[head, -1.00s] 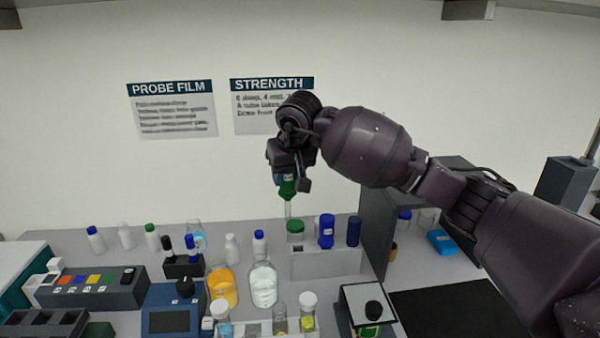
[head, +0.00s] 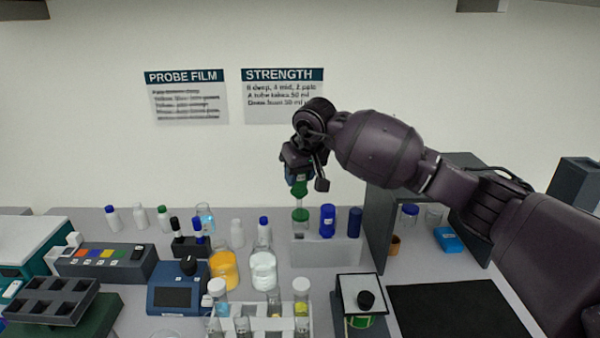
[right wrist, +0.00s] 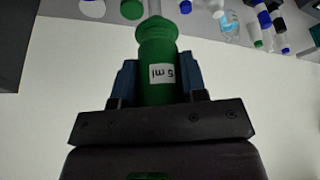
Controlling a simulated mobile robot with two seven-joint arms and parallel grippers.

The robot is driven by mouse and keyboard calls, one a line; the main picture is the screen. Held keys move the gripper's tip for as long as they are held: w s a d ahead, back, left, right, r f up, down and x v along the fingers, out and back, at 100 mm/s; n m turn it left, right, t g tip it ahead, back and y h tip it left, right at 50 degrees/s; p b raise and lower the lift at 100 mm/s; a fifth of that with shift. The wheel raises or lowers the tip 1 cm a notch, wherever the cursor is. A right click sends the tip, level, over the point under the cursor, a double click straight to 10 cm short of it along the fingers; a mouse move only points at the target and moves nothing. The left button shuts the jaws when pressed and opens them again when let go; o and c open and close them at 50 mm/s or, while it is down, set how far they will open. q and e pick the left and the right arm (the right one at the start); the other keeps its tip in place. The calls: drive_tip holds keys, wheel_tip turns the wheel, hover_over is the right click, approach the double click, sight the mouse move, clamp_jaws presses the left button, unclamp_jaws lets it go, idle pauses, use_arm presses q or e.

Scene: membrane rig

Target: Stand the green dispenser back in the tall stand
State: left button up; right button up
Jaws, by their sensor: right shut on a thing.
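My right gripper (head: 299,172) is shut on the green dispenser (head: 299,188), above the back of the bench. In the right wrist view, the dispenser (right wrist: 157,62) sits between the blue fingers, with a "5 ml" label and a clear tip pointing away from the gripper. A pale grey raised stand (head: 325,252), which seems to be the tall stand, is below it. The stand holds a blue item (head: 327,220), a dark navy item (head: 354,222) and a green-topped item (head: 300,215). The dispenser's tip is just above or in front of the green top; I cannot tell whether they touch. My left gripper is not in view.
A tall grey panel (head: 378,225) stands just right of the stand. Flasks with orange (head: 224,270) and white (head: 263,271) contents stand left of it. A black mat (head: 455,308) lies at right.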

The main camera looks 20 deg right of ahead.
sight(300, 218)
drive_tip(key=shift+f+b, duration=0.55)
drive_tip(key=shift+f, duration=1.35)
drive_tip(key=shift+f+b, duration=1.45)
drive_tip(key=shift+f, duration=0.45)
drive_tip(key=shift+f+b, duration=1.45)
drive_tip(key=shift+f, duration=0.85)
drive_tip(key=shift+f+b, duration=0.3)
drive_tip(key=o, duration=1.1)
drive_tip(key=a+v, duration=0.1)
drive_tip(key=v, duration=1)
drive_tip(key=shift+d, duration=0.5)
